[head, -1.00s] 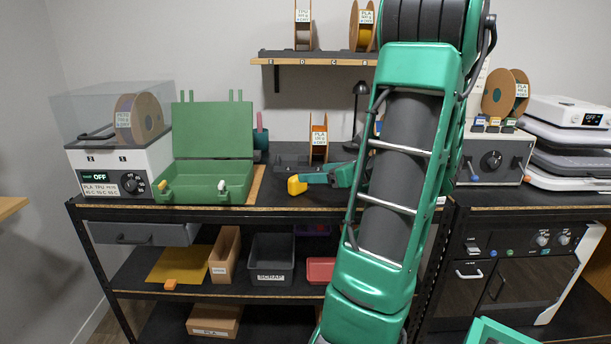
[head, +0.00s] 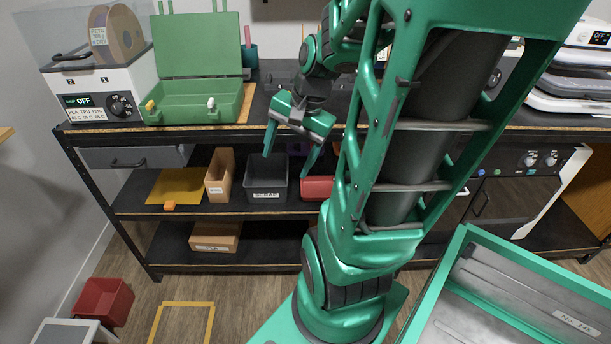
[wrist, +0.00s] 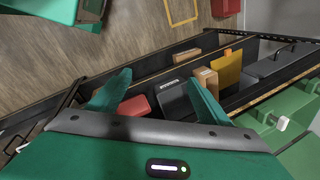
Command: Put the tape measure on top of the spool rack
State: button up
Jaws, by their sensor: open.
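No tape measure can be made out with certainty in the views now. A yellow block seen earlier on or just above the bench beside my gripper does not show now; my gripper and arm cover part of that area. The wall shelf with spools, seen earlier and likely the spool rack, is out of the head view. My gripper (head: 288,162) is open and empty, pointing down in front of the bench's front edge. In the wrist view, its fingers (wrist: 160,80) are spread with nothing between them, facing the lower shelf.
An open green case (head: 195,115) stands on the bench beside a white dryer box (head: 100,85). The lower shelf holds a scrap bin (head: 266,175), a red bin (head: 317,187), a yellow sheet (head: 178,186) and a small orange object (head: 168,206). A red crate (head: 103,300) is on the floor.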

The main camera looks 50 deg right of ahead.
jog(key=s+a+r+n+g, duration=0.1)
jog(key=s+a+n+g, duration=0.2)
jog(key=s+n, duration=0.5)
jog(key=shift+s+a+r+n+h, duration=0.4)
jog(key=shift+s+a, duration=0.15)
jog(key=shift+s, duration=0.35)
jog(key=shift+w+f, duration=0.3)
jog(key=shift+w, duration=0.3)
